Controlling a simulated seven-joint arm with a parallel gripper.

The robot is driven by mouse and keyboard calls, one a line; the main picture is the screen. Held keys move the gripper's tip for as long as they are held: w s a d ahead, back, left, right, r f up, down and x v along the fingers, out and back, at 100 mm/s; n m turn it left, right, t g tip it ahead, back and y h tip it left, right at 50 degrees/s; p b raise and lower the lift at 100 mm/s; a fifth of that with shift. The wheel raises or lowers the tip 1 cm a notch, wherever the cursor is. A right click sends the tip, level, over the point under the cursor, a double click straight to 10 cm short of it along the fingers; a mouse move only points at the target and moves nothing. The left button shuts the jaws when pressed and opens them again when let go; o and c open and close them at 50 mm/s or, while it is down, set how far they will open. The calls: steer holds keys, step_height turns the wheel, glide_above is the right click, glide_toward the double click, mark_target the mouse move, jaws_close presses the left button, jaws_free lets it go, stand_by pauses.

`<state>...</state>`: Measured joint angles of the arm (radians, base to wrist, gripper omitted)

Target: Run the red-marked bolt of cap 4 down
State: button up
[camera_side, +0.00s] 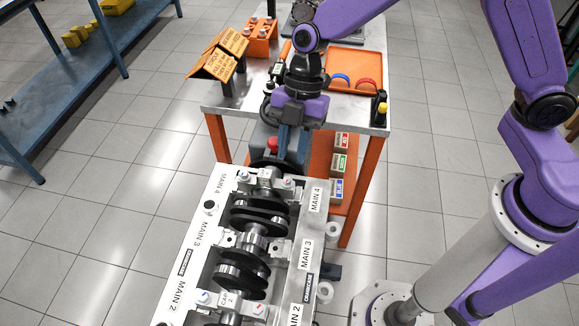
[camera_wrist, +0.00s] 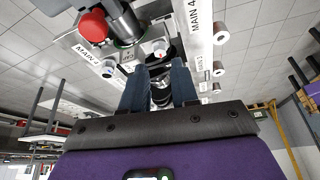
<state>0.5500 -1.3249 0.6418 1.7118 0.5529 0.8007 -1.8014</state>
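The engine block with its crankshaft (camera_side: 256,240) lies in front of the cart, with MAIN 4 at its far end. Cap 4 (camera_side: 265,182) carries two pale bolts. The red-marked bolt (camera_wrist: 160,47) is the right one in the wrist view; it also shows in the side view (camera_side: 288,183). The other bolt (camera_wrist: 108,68) has a blue mark. My gripper (camera_side: 290,150) is above the block's far end, pointing down. In the wrist view its blue fingers (camera_wrist: 159,67) are apart with nothing held, and the red-marked bolt appears just beyond their tips. Contact cannot be told.
A red knob (camera_side: 273,143) on a grey unit stands close to the gripper at the block's far end. The cart top (camera_side: 215,103) holds an orange tray (camera_side: 368,65), an orange bolt rack (camera_side: 262,45) and a yellow-orange sign (camera_side: 220,55). White rollers (camera_side: 325,292) line the block's right side.

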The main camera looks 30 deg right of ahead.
mark_target(288, 178)
steer(key=shift+x, duration=2.6)
jaws_close()
